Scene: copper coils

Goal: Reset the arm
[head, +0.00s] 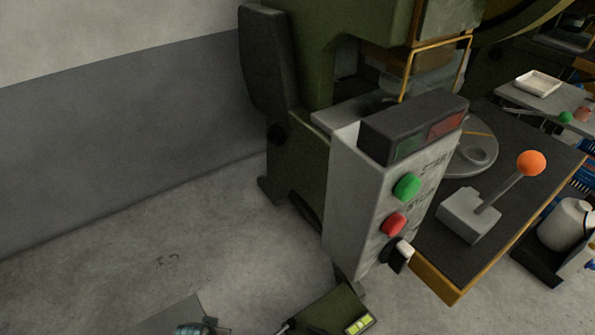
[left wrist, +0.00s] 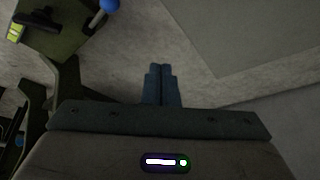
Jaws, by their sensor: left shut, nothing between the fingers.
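My left gripper (left wrist: 161,70) shows in the left wrist view, with its two blue-grey fingers pressed together and nothing between them. It points over bare concrete floor and touches nothing that I can see. In the head view, a grey control box (head: 351,205) with a green button (head: 406,187), a red button (head: 394,224) and a black-and-white switch (head: 398,254) stands on the front of a green machine (head: 345,30).
A lever with an orange ball (head: 531,163) stands on the dark worktable (head: 440,262). A low green unit with a yellow label (head: 360,325) sits on the floor; a similar one with a blue-knobbed lever (left wrist: 110,5) shows in the wrist view. The floor at left (head: 150,255) is clear.

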